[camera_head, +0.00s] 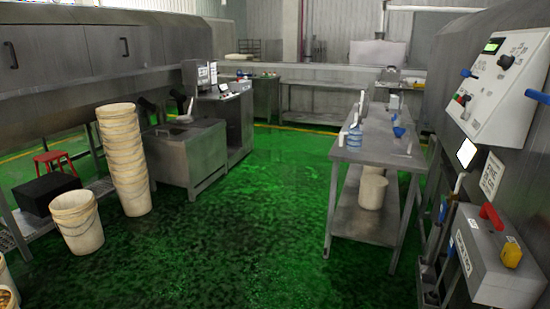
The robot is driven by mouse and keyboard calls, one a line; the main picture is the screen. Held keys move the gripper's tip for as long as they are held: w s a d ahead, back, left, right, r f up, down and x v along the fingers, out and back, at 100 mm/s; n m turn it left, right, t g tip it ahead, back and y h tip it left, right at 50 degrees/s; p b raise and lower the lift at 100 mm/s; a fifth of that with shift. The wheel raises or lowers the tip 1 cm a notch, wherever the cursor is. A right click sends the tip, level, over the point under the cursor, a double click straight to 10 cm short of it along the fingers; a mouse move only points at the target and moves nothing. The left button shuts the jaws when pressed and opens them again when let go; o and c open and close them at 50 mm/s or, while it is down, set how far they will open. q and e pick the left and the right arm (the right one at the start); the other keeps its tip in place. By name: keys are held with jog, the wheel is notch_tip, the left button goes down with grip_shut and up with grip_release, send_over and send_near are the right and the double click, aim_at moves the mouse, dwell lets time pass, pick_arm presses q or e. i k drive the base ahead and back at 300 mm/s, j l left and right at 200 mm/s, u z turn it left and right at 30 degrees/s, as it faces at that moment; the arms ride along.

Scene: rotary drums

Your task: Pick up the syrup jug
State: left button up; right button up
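A metal work table (375,151) stands right of the middle of the room. Near its front end is a small blue and clear container (354,136), upright. It may be the syrup jug, but it is too small to tell. A blue scoop-like item (399,131) lies farther right on the same table. A pale jug-like container (371,188) stands on the table's lower shelf; whether it is the syrup jug I cannot tell. Neither of my grippers is in view.
The green floor (262,215) is open between the table and the left side. A control panel (500,80) and a grey box (490,255) project at right.

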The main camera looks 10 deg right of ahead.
aim_at(355, 135)
jog(key=i+z, duration=0.25)
jog(key=i, duration=0.2)
jog(key=i+z, duration=0.2)
jog(key=i, duration=0.3)
jog(key=i+j+z, duration=0.25)
jog(key=i, duration=0.2)
jog(key=i+j+z, duration=0.2)
jog(key=i, duration=0.25)
jog(key=i+l+u, duration=0.35)
jog(key=i, duration=0.25)
jog(key=i+l+u, duration=0.35)
jog(key=i+l, duration=0.25)
